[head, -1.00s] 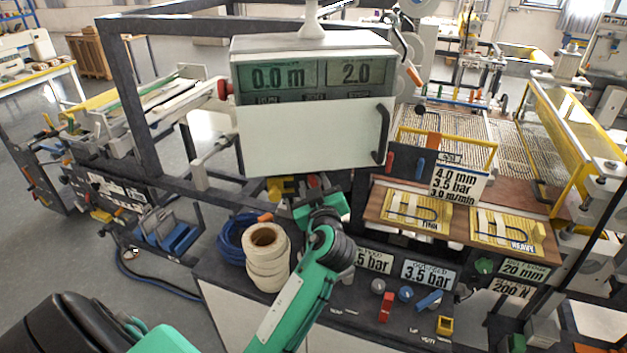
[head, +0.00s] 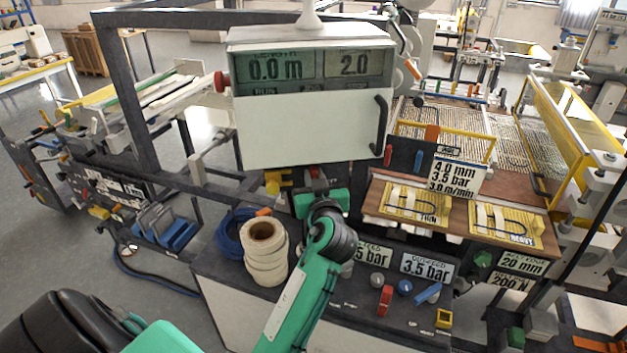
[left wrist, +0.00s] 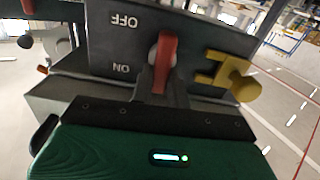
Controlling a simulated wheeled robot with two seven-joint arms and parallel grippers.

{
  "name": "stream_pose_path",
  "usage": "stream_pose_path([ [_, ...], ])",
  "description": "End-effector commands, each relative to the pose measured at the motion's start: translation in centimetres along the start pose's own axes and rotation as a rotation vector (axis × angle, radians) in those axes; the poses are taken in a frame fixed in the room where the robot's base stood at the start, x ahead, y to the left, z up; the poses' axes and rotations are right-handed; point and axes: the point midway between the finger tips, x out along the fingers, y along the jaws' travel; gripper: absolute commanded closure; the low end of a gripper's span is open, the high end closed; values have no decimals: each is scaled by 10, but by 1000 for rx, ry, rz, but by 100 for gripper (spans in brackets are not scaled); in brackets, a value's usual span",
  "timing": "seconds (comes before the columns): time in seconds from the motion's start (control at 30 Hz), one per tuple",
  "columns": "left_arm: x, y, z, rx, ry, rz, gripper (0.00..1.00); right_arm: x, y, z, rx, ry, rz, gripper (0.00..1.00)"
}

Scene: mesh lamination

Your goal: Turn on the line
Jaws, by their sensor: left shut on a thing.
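The line's control box (head: 312,95) stands at the centre of the head view, with a display reading 0.0 m and 2.0. Below it is a dark switch panel, mostly hidden by my left arm. In the left wrist view this panel (left wrist: 205,38) carries upside-down OFF and ON markings and a red lever (left wrist: 166,58). My left gripper (left wrist: 157,92) is shut on the red lever, which points to the picture's bottom, toward the ON side. In the head view the left gripper (head: 320,198) is under the box. My right gripper is not in view.
A yellow T-shaped handle (left wrist: 228,76) sits close beside the lever. Sample boards (head: 415,205), knobs and small levers fill the right side.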

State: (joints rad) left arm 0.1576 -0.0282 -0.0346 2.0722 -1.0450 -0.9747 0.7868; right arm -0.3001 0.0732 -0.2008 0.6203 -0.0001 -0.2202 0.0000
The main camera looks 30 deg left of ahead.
Motion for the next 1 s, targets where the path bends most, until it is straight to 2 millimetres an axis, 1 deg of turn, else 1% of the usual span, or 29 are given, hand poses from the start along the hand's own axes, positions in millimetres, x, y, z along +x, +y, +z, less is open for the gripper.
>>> stream_pose_path([
  [0.2,0,1,0,66,0,0,100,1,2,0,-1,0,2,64],
  [0.47,0,1,0,68,1,-1,100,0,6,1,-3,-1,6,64],
  [0.5,0,1,0,68,1,-1,78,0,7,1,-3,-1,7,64],
  [0.57,0,1,0,67,1,-1,66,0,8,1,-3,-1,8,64],
  [0.6,0,1,0,67,1,0,62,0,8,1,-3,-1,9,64],
  [1.0,2,1,0,65,0,1,62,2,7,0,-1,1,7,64],
])
